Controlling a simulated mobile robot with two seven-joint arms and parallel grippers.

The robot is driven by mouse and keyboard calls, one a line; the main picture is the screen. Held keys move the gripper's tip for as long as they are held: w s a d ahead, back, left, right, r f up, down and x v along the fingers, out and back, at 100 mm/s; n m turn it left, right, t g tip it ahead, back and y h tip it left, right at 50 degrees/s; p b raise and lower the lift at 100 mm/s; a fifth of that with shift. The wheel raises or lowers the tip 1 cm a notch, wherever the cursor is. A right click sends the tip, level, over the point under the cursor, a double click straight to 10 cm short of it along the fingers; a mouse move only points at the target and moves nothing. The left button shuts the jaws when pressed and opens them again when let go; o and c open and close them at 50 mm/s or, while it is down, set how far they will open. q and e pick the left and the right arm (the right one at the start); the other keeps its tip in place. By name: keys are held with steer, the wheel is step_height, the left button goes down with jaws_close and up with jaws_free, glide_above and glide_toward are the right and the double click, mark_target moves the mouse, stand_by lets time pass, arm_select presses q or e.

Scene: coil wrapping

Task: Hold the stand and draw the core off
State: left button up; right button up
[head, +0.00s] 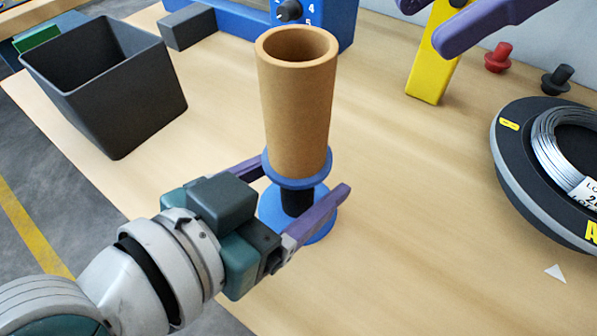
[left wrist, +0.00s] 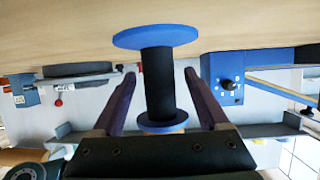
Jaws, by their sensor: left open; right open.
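The core (head: 296,110), a brown cardboard-like tube, stands upright on the stand's upper blue flange (head: 300,180). The stand has a black stem (head: 297,202) and a round blue base (head: 319,222) on the table. My left gripper (head: 303,183) is open, its purple fingers on either side of the stand. In the left wrist view, the black stem (left wrist: 158,85) is between the fingers (left wrist: 160,70), with gaps on both sides. The far finger is partly hidden behind the stand in the head view. My right gripper (head: 426,26) is open and empty at the upper right, partly cut off.
A dark open bin (head: 130,105) stands at the left. A blue box with a dial (head: 289,10) is behind the core. A yellow post (head: 434,60), red and black knobs, and a dark ring with a wire coil (head: 560,150) are at the right. The front middle table is clear.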

arm_select(q)
jaws_close()
stand_by(0.6)
stand_by(1.1)
